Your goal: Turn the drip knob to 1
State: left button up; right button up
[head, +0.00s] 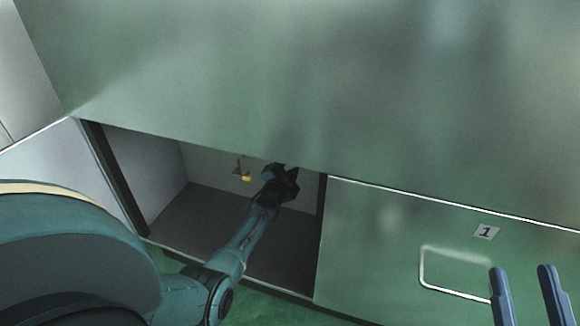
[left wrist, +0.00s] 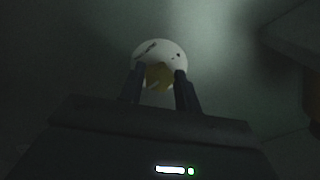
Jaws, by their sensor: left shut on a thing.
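The drip knob (left wrist: 159,77) shows in the left wrist view as a small yellow knob in front of a round white dial plate (left wrist: 172,50) with dark marks. My left gripper (head: 287,168) reaches into the open cabinet in the head view, its fingers up near the top edge of the opening. In the left wrist view its two fingers are shut on the knob, one on each side. The dial's marks are too small and dark to read. In the head view the knob is hidden. My right gripper (head: 525,291) is open and empty at the lower right.
The dark cabinet (head: 215,218) is open below a large metal counter (head: 250,85). A small yellow fitting (head: 243,171) is on its back wall, left of my left gripper. A closed panel with a label "1" (head: 485,232) and a recessed handle (head: 424,268) is on the right.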

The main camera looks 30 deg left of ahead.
jog(key=shift+r, duration=0.2)
dwell(0.3)
pick_arm(q)
jog(key=o, duration=1)
jog(key=shift+s, duration=0.1)
